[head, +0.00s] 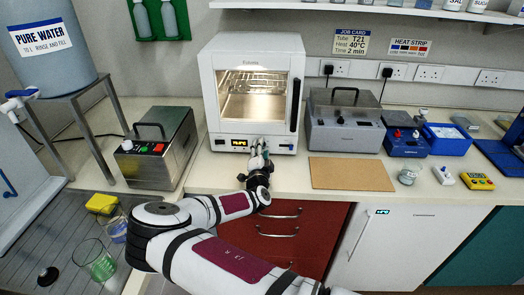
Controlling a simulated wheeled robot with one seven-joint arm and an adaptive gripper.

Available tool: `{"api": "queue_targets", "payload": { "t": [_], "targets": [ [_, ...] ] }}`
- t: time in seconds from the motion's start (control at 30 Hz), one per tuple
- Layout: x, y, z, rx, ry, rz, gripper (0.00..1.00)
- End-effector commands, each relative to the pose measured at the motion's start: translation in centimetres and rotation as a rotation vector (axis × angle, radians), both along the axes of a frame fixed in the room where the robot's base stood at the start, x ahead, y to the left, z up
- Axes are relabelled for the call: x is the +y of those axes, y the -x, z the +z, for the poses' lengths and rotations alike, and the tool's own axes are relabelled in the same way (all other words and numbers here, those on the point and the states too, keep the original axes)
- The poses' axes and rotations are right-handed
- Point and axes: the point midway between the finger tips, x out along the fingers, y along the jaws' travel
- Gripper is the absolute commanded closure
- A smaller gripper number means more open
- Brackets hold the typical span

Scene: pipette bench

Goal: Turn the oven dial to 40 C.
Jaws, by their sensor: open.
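The oven (251,49) is a white box with a lit glass window, standing on the bench at the back centre. Its front panel carries a small amber display (239,143), whose digits are too small to read. My gripper (259,146) is at the right part of this panel, just below the window. It is open, and its fingers point at the panel. The dial is not clearly visible; my gripper covers that part of the panel. I cannot tell whether the fingers touch it. A job card (351,42) on the wall reads Tube T21, Heat 40°C, Time 2 min.
A metal bath with red and green buttons (157,147) stands left of the oven. A grey lidded unit (345,122) stands to its right. A brown mat (350,174) lies on the bench, with a blue device (405,141) and a yellow timer (477,181) further right.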

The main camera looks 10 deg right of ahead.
Motion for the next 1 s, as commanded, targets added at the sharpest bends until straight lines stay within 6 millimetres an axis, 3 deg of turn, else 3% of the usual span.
{"api": "queue_targets", "payload": {
  "t": [0.23, 0.7, 1.0],
  "targets": [
    [0.7, 1.8, 0.0, 0.001, 0.0, 0.0, 0.57],
    [3.3, 10.0, 0.0, 0.0, 0.0, 0.001, 0.57],
    [3.7, 11.5, 0.0, 0.0, 0.0, 0.0, 0.57]
  ]
}}
